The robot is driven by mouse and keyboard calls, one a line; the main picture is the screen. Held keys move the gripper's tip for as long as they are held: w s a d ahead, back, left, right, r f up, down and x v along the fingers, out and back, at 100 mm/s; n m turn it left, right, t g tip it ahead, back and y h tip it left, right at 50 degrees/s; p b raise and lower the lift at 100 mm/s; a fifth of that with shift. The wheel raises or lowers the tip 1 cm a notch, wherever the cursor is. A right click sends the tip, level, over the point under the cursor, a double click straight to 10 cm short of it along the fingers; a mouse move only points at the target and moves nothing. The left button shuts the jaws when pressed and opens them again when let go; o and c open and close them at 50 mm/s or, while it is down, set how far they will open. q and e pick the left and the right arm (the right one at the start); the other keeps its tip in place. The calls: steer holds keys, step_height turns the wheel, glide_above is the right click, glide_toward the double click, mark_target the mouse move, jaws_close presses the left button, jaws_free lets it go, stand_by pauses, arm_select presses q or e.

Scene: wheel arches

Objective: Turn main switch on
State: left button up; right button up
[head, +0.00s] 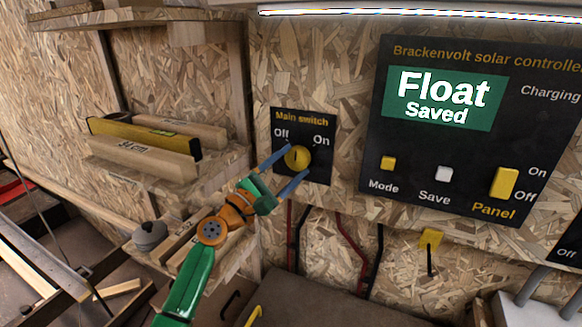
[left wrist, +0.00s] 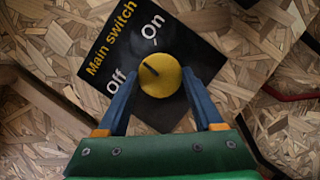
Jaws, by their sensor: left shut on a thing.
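The main switch is a round yellow knob (head: 297,158) on a black plate (head: 287,117) on the chipboard wall. The plate reads "Off" at upper left and "On" at upper right. My left gripper (head: 298,160) is shut on the knob, with one blue finger on each side. In the left wrist view the knob (left wrist: 160,76) sits between the fingertips (left wrist: 158,84). Its dark pointer mark points between "Off" and "On". My right gripper is not in view.
A black solar controller panel (head: 375,160) is on the wall to the right; its green display (head: 443,98) reads "Float Saved". A shelf with wooden pieces and a yellow level (head: 140,138) is at left. Red and black cables (head: 350,240) hang below the switch.

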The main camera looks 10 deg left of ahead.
arm_select(q)
steer(key=m, duration=0.2)
steer(key=m+g, duration=0.1)
steer(key=m, duration=0.1)
steer(key=shift+r+g, duration=0.15)
steer(key=shift+g, duration=0.15)
steer(key=shift+a+r+m+g+p, duration=0.1)
steer(key=shift+m+g+p, duration=0.35)
steer(key=shift+m, duration=0.65)
steer(key=shift+r+m+g+p, duration=0.1)
steer(key=shift+m+g+p, duration=0.35)
steer(key=shift+m, duration=0.65)
steer(key=shift+f+m, duration=0.1)
steer(key=shift+m, duration=0.2)
steer(key=o, duration=1.4)
steer(key=shift+c, duration=0.2)
steer(key=b+v, duration=0.1)
steer(key=v, duration=0.6)
